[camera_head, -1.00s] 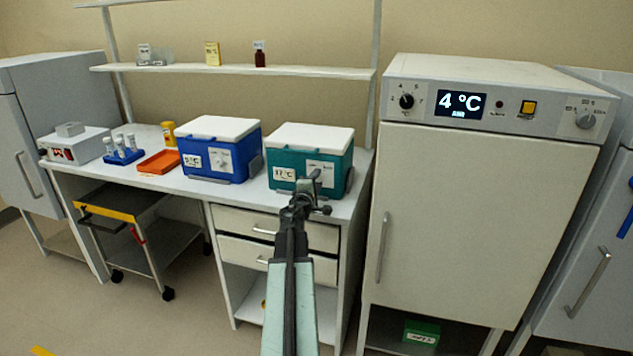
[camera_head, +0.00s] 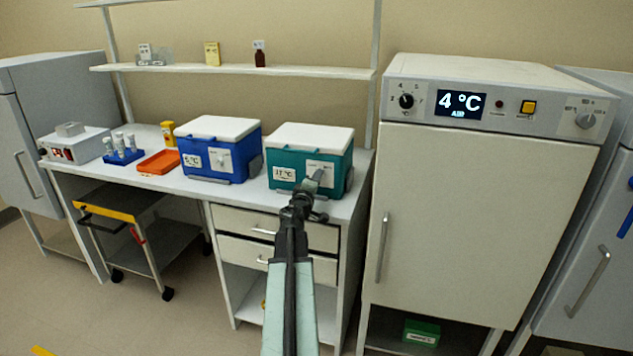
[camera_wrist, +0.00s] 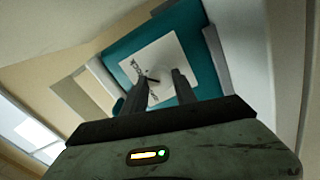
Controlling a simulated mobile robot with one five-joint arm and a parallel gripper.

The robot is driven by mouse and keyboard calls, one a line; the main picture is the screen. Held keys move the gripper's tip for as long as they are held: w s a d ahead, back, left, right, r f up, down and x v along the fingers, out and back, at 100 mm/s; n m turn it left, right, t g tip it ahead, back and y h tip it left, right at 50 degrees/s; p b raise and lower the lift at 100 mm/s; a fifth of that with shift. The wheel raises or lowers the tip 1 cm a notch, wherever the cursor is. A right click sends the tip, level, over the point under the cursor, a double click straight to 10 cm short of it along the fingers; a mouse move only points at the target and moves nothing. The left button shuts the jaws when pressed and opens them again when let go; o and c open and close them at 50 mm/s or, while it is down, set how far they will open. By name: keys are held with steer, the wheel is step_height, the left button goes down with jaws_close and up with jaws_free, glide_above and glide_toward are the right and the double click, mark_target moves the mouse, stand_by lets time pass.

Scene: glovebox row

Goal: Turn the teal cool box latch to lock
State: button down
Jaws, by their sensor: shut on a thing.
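The teal cool box (camera_head: 286,162) with a white lid stands on the white bench, right of the blue one. Its front carries a temperature label (camera_head: 284,174) and a white latch plate (camera_head: 327,167). My gripper (camera_head: 313,184) is in front of that plate and partly covers it. In the wrist view the teal box (camera_wrist: 202,42) fills the upper middle, and its white latch plate (camera_wrist: 165,62) lies between and beyond my fingers. My gripper (camera_wrist: 162,84) is shut on the latch knob (camera_wrist: 155,80), which is mostly hidden by the fingers.
A blue cool box (camera_head: 195,160) stands close on the left, with an orange tray (camera_head: 158,162) beyond it. A shelf (camera_head: 230,71) runs above the bench. A tall white cabinet (camera_head: 480,210) showing 4 °C stands right of the bench. Drawers (camera_head: 240,222) are below the box.

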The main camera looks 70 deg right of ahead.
steer(key=c, duration=1)
jaws_free()
steer(key=a, duration=0.7)
steer(key=shift+s+a, duration=0.25)
steer(key=shift+a, duration=0.15)
